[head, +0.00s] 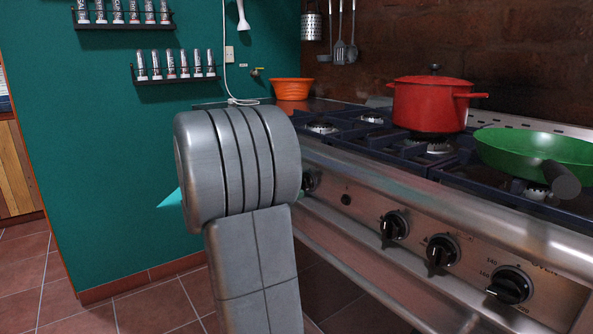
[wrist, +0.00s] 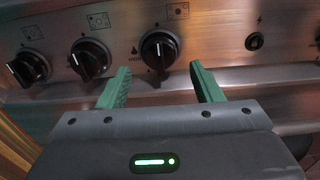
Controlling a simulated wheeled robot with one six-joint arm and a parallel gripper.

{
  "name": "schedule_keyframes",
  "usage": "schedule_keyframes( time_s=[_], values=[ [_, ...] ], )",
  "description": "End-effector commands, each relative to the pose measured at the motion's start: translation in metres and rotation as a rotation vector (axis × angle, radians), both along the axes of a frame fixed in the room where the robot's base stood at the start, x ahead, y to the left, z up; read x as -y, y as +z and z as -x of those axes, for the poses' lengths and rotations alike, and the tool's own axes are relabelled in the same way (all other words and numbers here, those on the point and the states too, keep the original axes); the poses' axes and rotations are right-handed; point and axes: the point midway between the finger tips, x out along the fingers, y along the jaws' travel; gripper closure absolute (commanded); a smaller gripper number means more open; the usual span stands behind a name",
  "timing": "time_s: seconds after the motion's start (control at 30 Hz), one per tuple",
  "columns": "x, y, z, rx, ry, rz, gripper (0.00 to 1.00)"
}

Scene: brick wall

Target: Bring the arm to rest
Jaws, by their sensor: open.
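My gripper (wrist: 158,72) shows in the wrist view with two green fingers apart and nothing between them. It faces the stove's steel front panel, and a black knob (wrist: 160,48) appears just beyond the gap between the fingertips. Whether a finger touches the panel cannot be told. In the head view my grey arm (head: 245,200) stands in front of the left end of the stove (head: 440,225) and hides most of the gripper.
A red pot (head: 430,105) and a green pan (head: 535,150) stand on the burners. An orange bowl (head: 292,90) sits at the back. Spice racks (head: 175,78) hang on the teal wall. The tiled floor (head: 150,305) at left is clear.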

Motion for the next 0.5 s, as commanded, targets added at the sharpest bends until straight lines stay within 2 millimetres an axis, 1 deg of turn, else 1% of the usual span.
schedule_keyframes(
  time_s=[0.03,0.2,0.33,0.5],
  values=[
    [0.007,-0.002,-0.004,0.001,-0.004,-0.001,0.41],
    [0.021,-0.001,-0.015,0.002,-0.001,0.000,0.41],
    [0.027,0.000,-0.019,0.001,-0.001,0.001,0.41],
    [0.027,0.001,-0.020,0.000,0.001,0.001,0.41]
  ],
)
